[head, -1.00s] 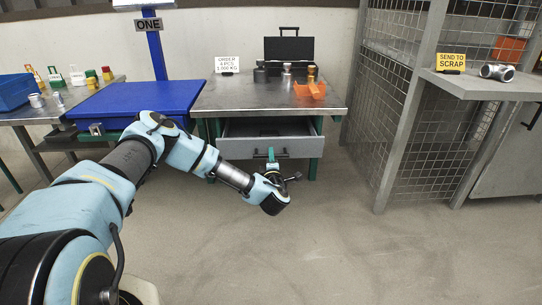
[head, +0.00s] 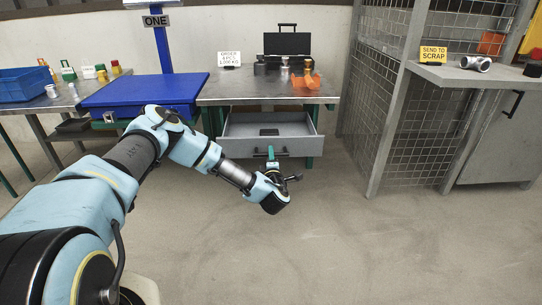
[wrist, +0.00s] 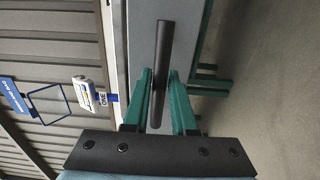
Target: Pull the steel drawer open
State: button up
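The steel drawer (head: 240,146) under the middle workbench is pulled well out, and its inside shows in the head view. Its grey front also shows in the wrist view (wrist: 140,35). A dark bar handle (wrist: 163,45) runs along the front. My gripper (head: 271,152) is at the handle, with its green fingers (wrist: 159,74) on either side of the bar and close against it. It appears shut on the handle. A dark flat item (head: 268,132) lies inside the drawer.
The workbench top (head: 225,95) holds a black case (head: 287,45), metal parts, an orange holder (head: 306,80) and an order sign (head: 229,58). A blue platform (head: 145,92) stands left. A mesh cage (head: 385,110) stands right. The floor in front is clear.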

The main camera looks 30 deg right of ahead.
jog(key=o, duration=0.4)
jog(key=shift+c, duration=0.2)
jog(key=p+v, duration=0.1)
jog(key=v, duration=0.9)
jog(key=shift+s+a, duration=0.2)
jog(key=shift+s, duration=0.15)
jog(key=shift+r, duration=0.1)
